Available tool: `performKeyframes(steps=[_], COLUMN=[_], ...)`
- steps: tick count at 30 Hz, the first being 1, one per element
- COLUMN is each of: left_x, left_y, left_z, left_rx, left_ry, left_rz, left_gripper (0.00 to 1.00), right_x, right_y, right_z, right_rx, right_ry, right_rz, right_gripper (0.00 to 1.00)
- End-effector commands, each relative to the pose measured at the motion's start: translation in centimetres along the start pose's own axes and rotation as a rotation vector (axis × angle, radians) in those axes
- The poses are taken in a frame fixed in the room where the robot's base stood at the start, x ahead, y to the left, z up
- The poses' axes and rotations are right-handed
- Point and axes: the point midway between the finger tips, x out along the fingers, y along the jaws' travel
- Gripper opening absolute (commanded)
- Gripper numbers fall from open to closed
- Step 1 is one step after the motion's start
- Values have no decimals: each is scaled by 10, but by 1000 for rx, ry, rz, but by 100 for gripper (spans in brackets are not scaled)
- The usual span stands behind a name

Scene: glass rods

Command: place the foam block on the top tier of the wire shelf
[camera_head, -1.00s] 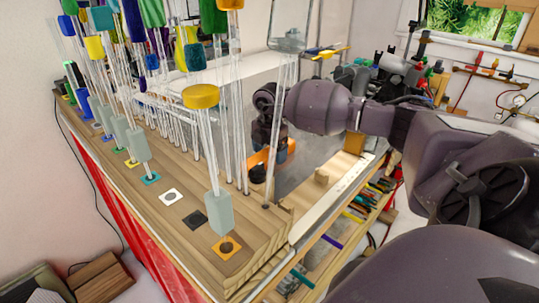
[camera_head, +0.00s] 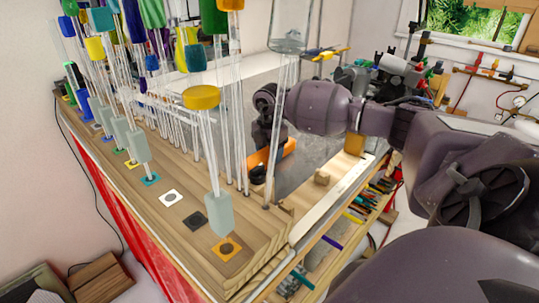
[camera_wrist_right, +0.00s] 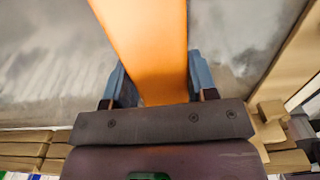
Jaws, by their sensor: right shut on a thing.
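An orange block (camera_head: 280,153), which I take to be the foam block, is in my right gripper (camera_head: 258,172), low over the grey surface behind the glass rods. In the right wrist view the block (camera_wrist_right: 148,45) reaches away from between the two blue-grey fingers of the gripper (camera_wrist_right: 158,80), which are shut on it. The block's far end is outside that view. Clear rods partly cover the gripper in the head view. I cannot make out the wire shelf in either view. My left gripper is not in view.
Tall glass rods with coloured blocks stand crowded on the wooden bench (camera_head: 170,240), close to my right gripper's left. A glass vessel (camera_head: 289,35) stands high above the rods. Open grey surface (camera_wrist_right: 45,65) flanks the block.

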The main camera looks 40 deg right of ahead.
Motion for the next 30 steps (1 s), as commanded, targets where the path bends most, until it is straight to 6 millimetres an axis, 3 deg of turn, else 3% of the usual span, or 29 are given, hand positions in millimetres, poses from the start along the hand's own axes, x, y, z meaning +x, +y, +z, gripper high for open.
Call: performKeyframes(steps=[5, 15, 21, 30], left_x=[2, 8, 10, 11], left_y=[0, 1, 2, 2], left_z=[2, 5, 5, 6], left_rx=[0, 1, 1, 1], left_ry=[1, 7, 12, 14], left_rz=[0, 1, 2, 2], left_gripper=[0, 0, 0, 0], right_x=[-30, -117, -160, -191], right_y=[1, 1, 0, 0], right_z=[0, 0, 0, 0], right_rx=[-1, 0, 0, 0], right_ry=[-3, -3, -2, 0], right_rz=[4, 5, 5, 2], right_gripper=[26, 26, 26, 26])
